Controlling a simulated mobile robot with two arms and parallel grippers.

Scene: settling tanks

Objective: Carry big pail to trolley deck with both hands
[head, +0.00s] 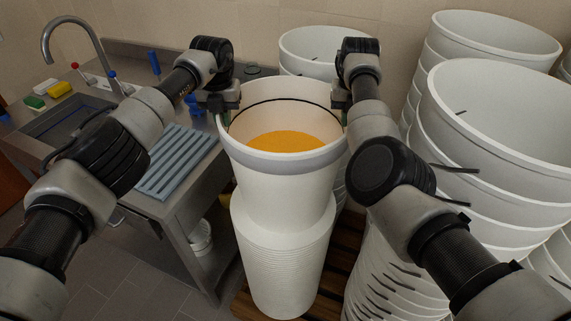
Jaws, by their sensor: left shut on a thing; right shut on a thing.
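The big pail (282,170) is white and holds orange contents (286,141). It is upright in the middle of the head view, with a thin dark handle wire showing along its inner rim. A stack of white pails (283,258) stands directly below it; I cannot tell whether the big pail touches this stack. My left gripper (226,106) is shut on the left side of the pail's rim. My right gripper (343,104) is shut on the right side of the rim. The fingertips are partly hidden. I do not see the trolley deck.
A steel sink table (190,187) with a blue ribbed rack (174,160), a tap (76,48) and sponges (59,89) stands at left. Tall stacks of white pails (490,120) crowd the right and back. A wooden pallet (253,306) lies below. Tiled floor (120,270) shows lower left.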

